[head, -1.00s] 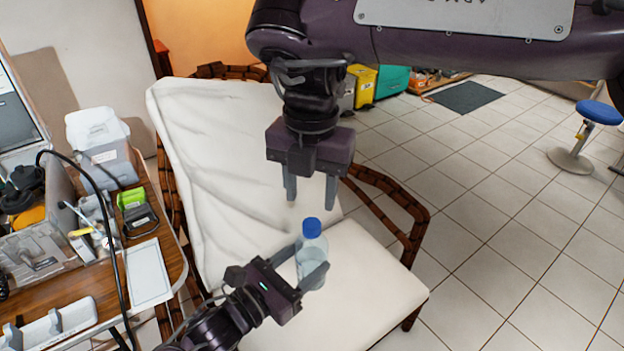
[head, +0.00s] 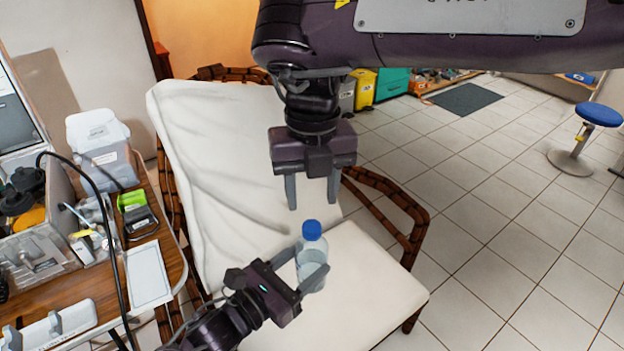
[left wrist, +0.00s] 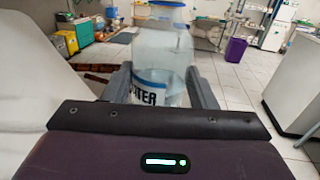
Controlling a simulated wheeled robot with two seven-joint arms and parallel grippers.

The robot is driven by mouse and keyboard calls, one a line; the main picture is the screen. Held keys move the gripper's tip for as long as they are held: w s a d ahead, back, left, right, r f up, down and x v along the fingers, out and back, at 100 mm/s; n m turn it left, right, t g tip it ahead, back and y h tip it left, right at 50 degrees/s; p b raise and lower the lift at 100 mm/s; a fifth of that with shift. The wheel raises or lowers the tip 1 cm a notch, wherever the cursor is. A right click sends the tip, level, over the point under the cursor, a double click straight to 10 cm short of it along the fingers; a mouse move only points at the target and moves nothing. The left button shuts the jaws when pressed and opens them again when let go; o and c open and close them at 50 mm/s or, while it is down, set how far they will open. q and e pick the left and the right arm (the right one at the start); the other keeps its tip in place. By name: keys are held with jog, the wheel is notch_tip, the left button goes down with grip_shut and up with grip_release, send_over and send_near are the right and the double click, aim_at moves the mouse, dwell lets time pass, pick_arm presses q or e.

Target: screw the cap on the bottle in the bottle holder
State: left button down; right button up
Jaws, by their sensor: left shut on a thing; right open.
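A clear water bottle (head: 311,262) with a blue cap (head: 311,229) on its top is upright over the white chair seat. My left gripper (head: 312,283) is shut on the bottle's body from the left. In the left wrist view the bottle (left wrist: 165,60) stands between the two fingers, its label partly readable, its top cut off by the frame edge. My right gripper (head: 312,200) hangs above the cap, fingers pointing down, open and empty, with a small gap to the cap. I cannot make out a bottle holder for certain.
A white cushioned chair (head: 375,285) with dark arms stands under the bottle. At left, a wooden table (head: 90,300) holds dental gear, a tray and a black cable. A blue stool (head: 598,114) stands far right on open tiled floor.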

aim_at(312, 225)
jog(key=shift+f, duration=3.1)
grip_shut()
jog(key=shift+o, duration=0.7)
grip_release()
notch_tip(312, 225, up, 12)
